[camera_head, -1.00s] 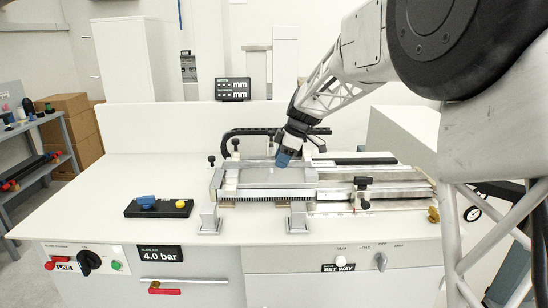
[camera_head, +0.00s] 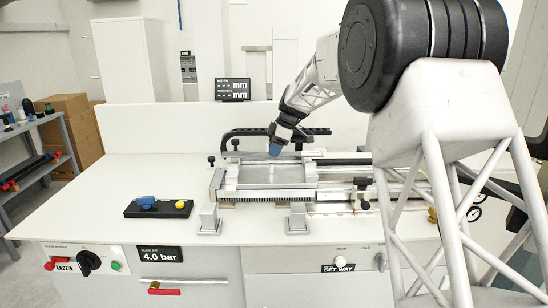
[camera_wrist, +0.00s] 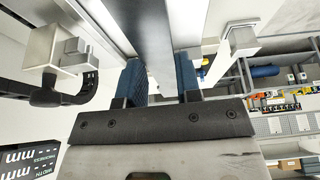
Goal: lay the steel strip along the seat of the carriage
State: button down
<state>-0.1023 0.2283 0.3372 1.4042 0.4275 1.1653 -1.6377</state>
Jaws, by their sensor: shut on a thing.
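The steel strip (camera_wrist: 152,38) is a flat grey bar in the wrist view. It runs from the top edge down between the blue fingers of my gripper (camera_wrist: 158,82). In the head view my gripper (camera_head: 275,149) points down over the back edge of the carriage (camera_head: 216,187), its blue fingertips low. The gripper is shut on the strip, which is hard to make out in the head view. The carriage is a silver frame on the bench with a pale recessed middle. Its seat cannot be told apart clearly.
A black cable chain (camera_head: 250,132) runs behind the carriage. Two grey posts (camera_head: 209,217) stand in front. A black tray (camera_head: 158,209) with blue and yellow pieces lies to the left. Rails (camera_head: 345,187) extend right.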

jog(key=shift+w+a, duration=0.1)
jog(key=shift+w, duration=0.65)
jog(key=shift+f, duration=0.1)
jog(key=shift+f, duration=1.65)
jog(key=shift+f, duration=0.1)
jog(key=c, duration=0.8)
grip_release()
jog(key=shift+f, duration=0.1)
jog(key=v, duration=1.2)
